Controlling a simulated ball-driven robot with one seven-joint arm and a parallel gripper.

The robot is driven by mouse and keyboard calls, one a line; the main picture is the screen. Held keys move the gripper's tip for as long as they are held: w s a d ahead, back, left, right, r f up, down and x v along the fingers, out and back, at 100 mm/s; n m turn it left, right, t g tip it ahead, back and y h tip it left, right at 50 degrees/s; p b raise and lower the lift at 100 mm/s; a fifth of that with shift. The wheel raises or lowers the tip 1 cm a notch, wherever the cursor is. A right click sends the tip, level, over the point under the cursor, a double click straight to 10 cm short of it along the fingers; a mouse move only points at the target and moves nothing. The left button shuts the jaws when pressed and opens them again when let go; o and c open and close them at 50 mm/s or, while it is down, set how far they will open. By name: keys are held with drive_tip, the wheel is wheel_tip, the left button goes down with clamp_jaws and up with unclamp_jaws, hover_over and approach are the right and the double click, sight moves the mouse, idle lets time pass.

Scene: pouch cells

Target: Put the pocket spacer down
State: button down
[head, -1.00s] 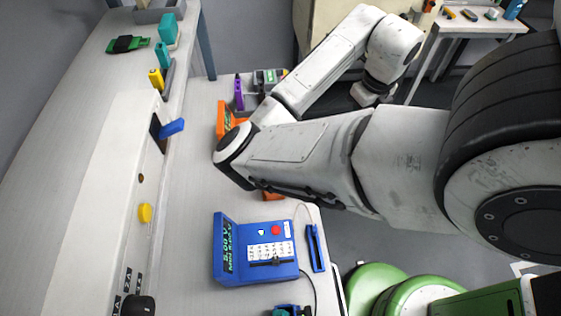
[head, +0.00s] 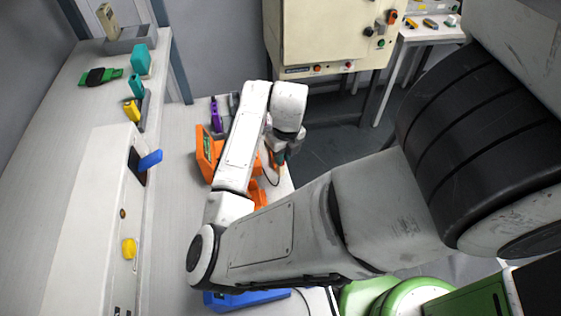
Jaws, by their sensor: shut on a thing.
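My gripper (head: 289,146) shows small and dark at the end of my arm, pointing down over the right edge of the bench, beside the orange device. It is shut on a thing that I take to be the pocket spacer. The fingertips and the held piece are too small and too hidden to make out its shape. A small teal and orange piece (head: 278,158) with a black cable shows right below the gripper. I cannot tell whether it touches the gripper.
An orange device (head: 205,155) stands left of my gripper, with a purple tool (head: 215,115) behind it. A blue device (head: 245,299) is mostly hidden under my arm. A white panel (head: 85,215) with a blue lever (head: 150,160) stands at left. A beige cabinet (head: 330,35) stands behind.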

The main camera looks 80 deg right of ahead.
drive_tip(key=shift+w+a+f+p, duration=0.15)
drive_tip(key=shift+f+p, duration=0.15)
drive_tip(key=shift+f, duration=0.6)
drive_tip(key=shift+w+d+f+p, duration=0.15)
drive_tip(key=shift+f+p, duration=0.1)
drive_tip(key=shift+f, duration=0.65)
drive_tip(key=shift+a, duration=0.1)
drive_tip(key=shift+f, duration=0.2)
drive_tip(key=c, duration=1.1)
unclamp_jaws()
drive_tip(key=shift+r, duration=0.15)
wheel_tip(320, 180, up, 12)
drive_tip(key=s+a+b, duration=0.1)
drive_tip(key=shift+b, duration=0.35)
